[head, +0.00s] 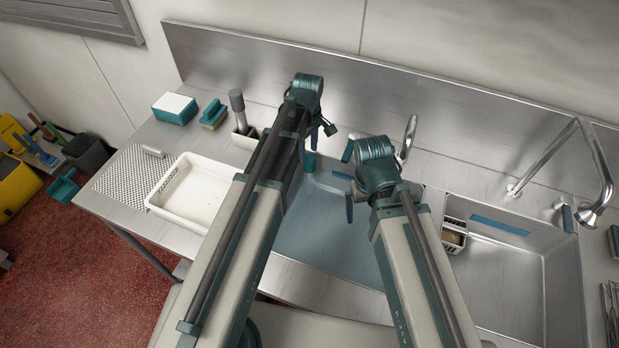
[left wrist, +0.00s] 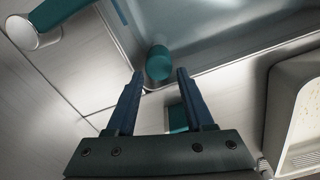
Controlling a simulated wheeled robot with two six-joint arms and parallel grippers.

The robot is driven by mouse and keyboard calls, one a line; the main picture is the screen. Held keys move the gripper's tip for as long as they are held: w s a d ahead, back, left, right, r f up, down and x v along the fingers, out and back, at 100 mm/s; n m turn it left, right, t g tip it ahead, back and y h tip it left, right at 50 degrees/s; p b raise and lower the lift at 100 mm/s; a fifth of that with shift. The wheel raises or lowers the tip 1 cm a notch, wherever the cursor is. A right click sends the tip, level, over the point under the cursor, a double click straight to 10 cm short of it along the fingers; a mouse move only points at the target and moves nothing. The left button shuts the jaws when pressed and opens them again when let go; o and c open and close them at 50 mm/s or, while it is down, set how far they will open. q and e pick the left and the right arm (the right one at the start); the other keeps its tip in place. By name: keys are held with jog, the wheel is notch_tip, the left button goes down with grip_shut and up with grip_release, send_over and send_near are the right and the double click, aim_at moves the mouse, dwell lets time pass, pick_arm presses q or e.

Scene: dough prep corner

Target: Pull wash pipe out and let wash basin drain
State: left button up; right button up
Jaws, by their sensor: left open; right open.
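The wash pipe (head: 309,161), a short teal upright cylinder, stands in the back left corner of the wash basin (head: 335,225). The basin holds bluish water. In the left wrist view the rounded pipe top (left wrist: 158,63) shows beyond the fingertips, roughly in line with the gap between them. My left gripper (head: 322,131) is open and empty, above and close to the pipe; its fingers (left wrist: 159,73) appear apart from it. My right gripper (head: 348,180) is open and empty over the basin, to the right of the pipe. The pipe's lower part is hidden.
A faucet (head: 409,135) rises behind the basin. A second sink (head: 495,285) with a small caddy (head: 453,236) lies to the right.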

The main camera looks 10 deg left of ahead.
aim_at(309, 157)
pick_arm(q)
jog(key=shift+d+f+b, duration=0.15)
jog(key=shift+f+b, duration=2.5)
jog(key=shift+r, duration=0.1)
grip_shut()
